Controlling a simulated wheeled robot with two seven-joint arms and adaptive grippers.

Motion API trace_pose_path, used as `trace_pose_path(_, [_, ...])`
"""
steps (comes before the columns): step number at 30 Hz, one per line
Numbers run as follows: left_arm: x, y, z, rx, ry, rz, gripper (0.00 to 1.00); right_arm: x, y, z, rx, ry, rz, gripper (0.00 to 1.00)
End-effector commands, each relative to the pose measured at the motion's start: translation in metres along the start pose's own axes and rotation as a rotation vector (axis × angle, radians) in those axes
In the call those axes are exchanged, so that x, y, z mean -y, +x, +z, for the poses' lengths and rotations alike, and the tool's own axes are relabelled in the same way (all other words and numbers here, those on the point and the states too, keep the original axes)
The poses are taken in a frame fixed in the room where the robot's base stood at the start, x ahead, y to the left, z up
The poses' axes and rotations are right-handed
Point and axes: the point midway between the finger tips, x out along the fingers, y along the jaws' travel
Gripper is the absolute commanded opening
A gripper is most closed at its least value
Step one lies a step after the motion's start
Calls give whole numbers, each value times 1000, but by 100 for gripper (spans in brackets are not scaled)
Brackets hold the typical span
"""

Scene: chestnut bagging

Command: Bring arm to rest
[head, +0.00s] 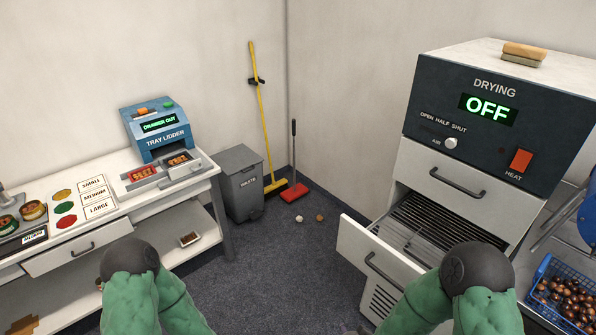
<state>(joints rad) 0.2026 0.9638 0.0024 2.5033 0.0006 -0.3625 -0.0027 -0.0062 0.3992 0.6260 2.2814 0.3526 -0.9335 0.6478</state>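Both of my arms show only as green links with dark round joints at the bottom edge of the head view. The left arm's joint is in front of the white bench (128,205), and the right arm's joint is in front of the open drawer (385,262) of the drying cabinet (440,165). Neither gripper shows, so I cannot see whether they hold anything. The drying cabinet reads OFF. Its lower drawer is pulled out and has a wire rack inside.
A tray lidder (155,135) reading DRAWER OUT stands on the bench. A grey waste bin (240,185), a yellow broom (259,120) and a red dustpan (294,190) stand by the corner. A blue crate (545,268) of chestnuts is at the right. Two small round things lie on the floor.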

Motion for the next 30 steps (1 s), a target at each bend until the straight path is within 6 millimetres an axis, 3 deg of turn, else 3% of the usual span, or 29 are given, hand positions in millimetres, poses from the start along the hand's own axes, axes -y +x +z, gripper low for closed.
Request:
trace_pose_path(6, [1, 3, 0, 0, 0, 0, 40, -50, 17, 51, 292, -306, 119, 46])
trace_pose_path(15, [2, 5, 0, 0, 0, 0, 40, -112, 8, 106, 660, -644, 147, 46])
trace_pose_path(21, [2, 6, 0, 0, 0, 0, 40, -126, 2, 118, 751, -724, 134, 46])
trace_pose_path(30, [2, 6, 0, 0, 0, 0, 40, -126, 2, 118, 754, -729, 133, 46])
